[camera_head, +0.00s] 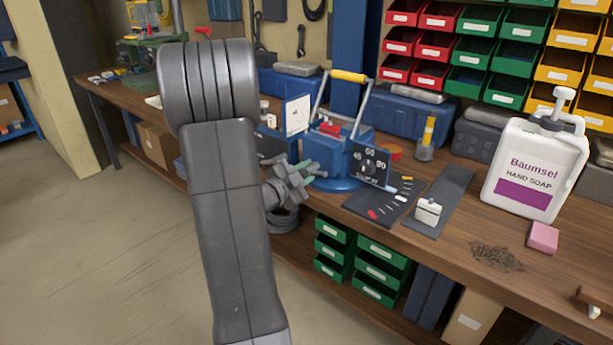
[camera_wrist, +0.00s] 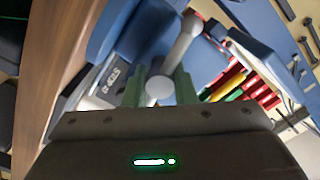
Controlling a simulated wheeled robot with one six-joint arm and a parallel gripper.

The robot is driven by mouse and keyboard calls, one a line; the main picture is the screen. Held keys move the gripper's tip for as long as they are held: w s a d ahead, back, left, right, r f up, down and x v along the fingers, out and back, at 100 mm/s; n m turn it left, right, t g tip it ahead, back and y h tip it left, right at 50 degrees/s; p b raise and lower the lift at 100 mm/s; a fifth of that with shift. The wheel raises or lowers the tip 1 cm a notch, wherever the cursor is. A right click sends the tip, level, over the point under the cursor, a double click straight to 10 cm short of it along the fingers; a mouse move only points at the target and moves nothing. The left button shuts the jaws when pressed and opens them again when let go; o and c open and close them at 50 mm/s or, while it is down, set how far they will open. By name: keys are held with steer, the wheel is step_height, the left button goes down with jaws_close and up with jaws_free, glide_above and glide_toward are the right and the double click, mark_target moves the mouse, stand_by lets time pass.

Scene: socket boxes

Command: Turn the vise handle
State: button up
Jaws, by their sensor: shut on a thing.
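The blue vise (camera_head: 335,150) stands on the workbench on a round blue base. In the wrist view its grey handle bar (camera_wrist: 184,42) runs diagonally and ends in a round grey knob (camera_wrist: 159,89). My gripper (camera_head: 308,174) is at the vise's near left side. In the wrist view the green fingers of my gripper (camera_wrist: 158,90) are on either side of the handle's knob end, shut on it. The vise body (camera_wrist: 125,45) shows beyond the fingers. In the head view the handle is mostly hidden by my gripper.
A dial panel (camera_head: 371,165) stands just right of the vise. A yellow-gripped lifting frame (camera_head: 348,76) rises behind it. A soap bottle (camera_head: 535,168), a pink sponge (camera_head: 543,238) and a dark mat (camera_head: 445,196) are farther right. Green bins (camera_head: 380,265) sit below the bench.

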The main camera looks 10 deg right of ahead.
steer(key=shift+f+m+b, duration=0.25)
steer(key=shift+m+b, duration=0.45)
steer(key=shift+b, duration=0.2)
steer(key=shift+r+m+b, duration=0.2)
steer(key=shift+m+b, duration=0.3)
steer(key=o, duration=1)
steer(key=shift+a, duration=0.1)
steer(key=v, duration=1.3)
steer(key=shift+s+a+p, duration=0.2)
steer(key=shift+s+p, duration=0.05)
steer(key=shift+p, duration=0.05)
steer(key=x, duration=1.3)
steer(key=shift+w+d, duration=0.25)
steer(key=shift+d, duration=0.05)
